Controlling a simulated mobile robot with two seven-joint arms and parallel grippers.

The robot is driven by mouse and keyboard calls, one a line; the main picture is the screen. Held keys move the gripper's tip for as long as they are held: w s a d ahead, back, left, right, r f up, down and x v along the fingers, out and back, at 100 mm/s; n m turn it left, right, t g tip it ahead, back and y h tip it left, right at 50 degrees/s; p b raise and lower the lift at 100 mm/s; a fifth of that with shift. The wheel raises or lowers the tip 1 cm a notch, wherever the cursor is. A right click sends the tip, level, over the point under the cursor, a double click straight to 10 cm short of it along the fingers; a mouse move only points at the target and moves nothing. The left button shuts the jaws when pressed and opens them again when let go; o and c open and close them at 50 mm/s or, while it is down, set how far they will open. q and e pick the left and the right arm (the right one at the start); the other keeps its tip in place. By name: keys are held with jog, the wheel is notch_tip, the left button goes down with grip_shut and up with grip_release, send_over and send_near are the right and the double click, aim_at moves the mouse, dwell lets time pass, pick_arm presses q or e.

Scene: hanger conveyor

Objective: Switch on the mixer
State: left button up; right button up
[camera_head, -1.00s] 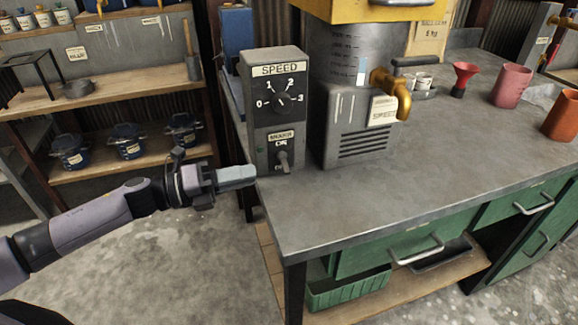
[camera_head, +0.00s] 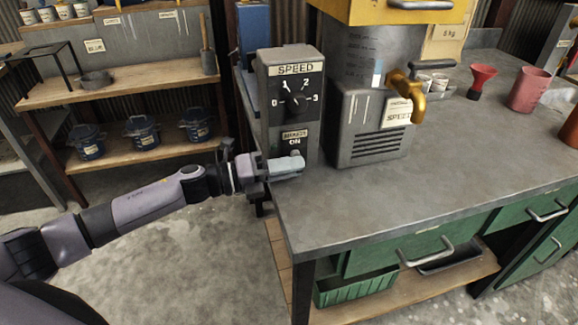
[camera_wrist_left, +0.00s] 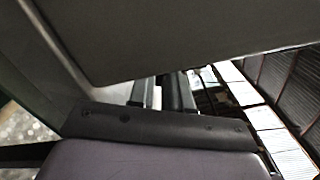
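The mixer (camera_head: 372,118) is a grey machine with a graduated tank, a yellow top and a brass tap, standing on the workbench. Its grey control box (camera_head: 262,110) stands to its left, with a SPEED dial (camera_head: 296,103) marked 0 to 3 and a label reading ON below. My left gripper (camera_head: 288,166) is in front of the box's lower part, covering the mixer switch. Its fingers look shut together, with nothing seen in them. Whether they touch the switch is unclear. The left wrist view shows the fingers (camera_wrist_left: 160,92) close together beneath a dark surface. My right gripper is out of view.
The metal workbench (camera_head: 370,205) has free room in front of the mixer. A red funnel (camera_head: 482,80) and a pink cup (camera_head: 528,90) stand to the right. Wooden shelves (camera_head: 115,88) with blue pots (camera_head: 142,131) are at the left, beyond open floor.

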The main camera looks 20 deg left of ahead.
pick_arm(q)
grip_shut()
